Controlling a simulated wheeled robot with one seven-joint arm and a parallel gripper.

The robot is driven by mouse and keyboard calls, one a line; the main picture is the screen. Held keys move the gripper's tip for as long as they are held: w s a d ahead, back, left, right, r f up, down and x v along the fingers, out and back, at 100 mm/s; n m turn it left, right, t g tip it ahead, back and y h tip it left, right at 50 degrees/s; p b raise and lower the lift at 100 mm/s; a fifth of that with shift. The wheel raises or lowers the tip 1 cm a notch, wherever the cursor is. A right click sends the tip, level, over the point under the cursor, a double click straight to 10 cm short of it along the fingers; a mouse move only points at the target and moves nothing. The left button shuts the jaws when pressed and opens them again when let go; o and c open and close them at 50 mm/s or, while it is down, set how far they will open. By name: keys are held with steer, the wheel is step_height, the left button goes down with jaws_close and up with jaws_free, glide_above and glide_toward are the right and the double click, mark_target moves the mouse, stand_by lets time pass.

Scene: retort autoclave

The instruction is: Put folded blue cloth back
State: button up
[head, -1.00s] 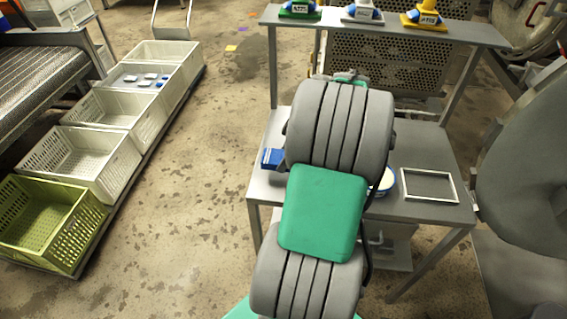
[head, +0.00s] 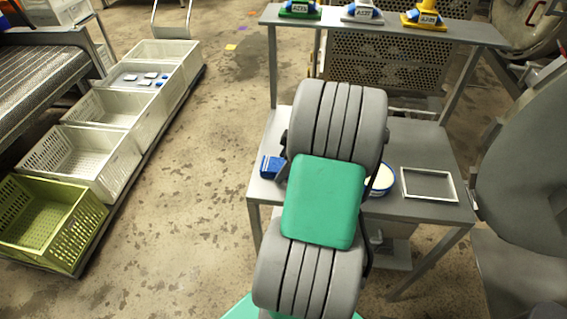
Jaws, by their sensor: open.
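A small blue thing (head: 270,167), which looks like the folded blue cloth, is at the left end of the grey table, partly hidden by my arm. A thin pale rectangular frame (head: 428,184) lies on the right of the table, and its inside is empty. My gripper does not show; my own grey and green arm links cover the middle of the table. I cannot tell how far the gripper is from the cloth.
A round white and blue container (head: 381,181) stands beside my arm. A raised shelf (head: 385,27) crosses the table's back, with green, white and yellow labelled objects on it. White crates (head: 85,160) and a green crate (head: 45,222) line the left. A grey rounded body (head: 520,165) stands close at right.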

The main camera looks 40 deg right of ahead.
steer(key=shift+r, duration=0.35)
steer(key=v, duration=1.2)
steer(key=w+a+r+m+h, duration=0.1)
steer(key=w+a+m, duration=0.15)
steer(key=a, duration=0.55)
steer(key=w+a+r+m, duration=0.1)
steer(key=w+a, duration=0.2)
steer(key=a, duration=0.6)
steer(key=s+a+f+m+h, duration=0.1)
steer(key=s+a+m, duration=0.3)
steer(key=a, duration=1)
steer(key=s+f, duration=0.1)
steer(key=s, duration=0.1)
steer(key=shift+s+h+p, duration=0.3)
steer(key=shift+h+p, duration=0.1)
steer(key=shift+a+f, duration=0.1)
